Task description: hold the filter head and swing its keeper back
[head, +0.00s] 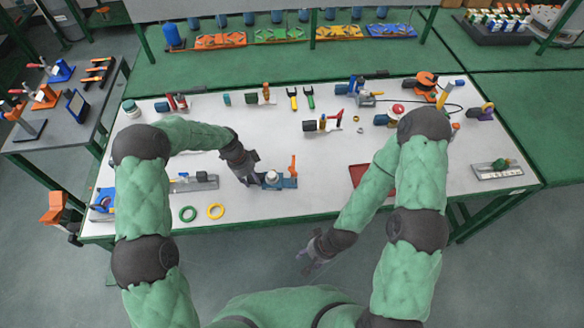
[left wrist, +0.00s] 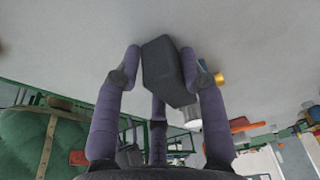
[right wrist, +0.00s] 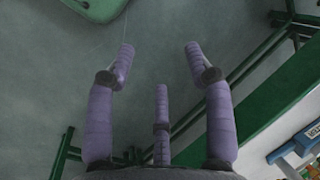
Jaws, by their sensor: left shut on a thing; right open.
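A small assembly on a blue base (head: 284,184) stands near the table's front edge, left of the middle. It has a white round part (head: 272,176) and an upright orange lever (head: 293,166), which looks like the keeper. My left gripper (head: 250,178) is at its left side. In the left wrist view it is shut on a dark grey block (left wrist: 166,72), which appears to be the filter head. The white part (left wrist: 192,115) and an orange piece (left wrist: 245,125) show beyond the block. My right gripper (head: 308,262) is open and empty, over the floor in front of the table.
A green ring (head: 187,214) and a yellow ring (head: 216,211) lie left of the assembly. A grey fixture (head: 194,183) lies behind them. A red tray (head: 358,174) is to the right, partly behind my right arm. Free table surface lies between the assembly and the red tray.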

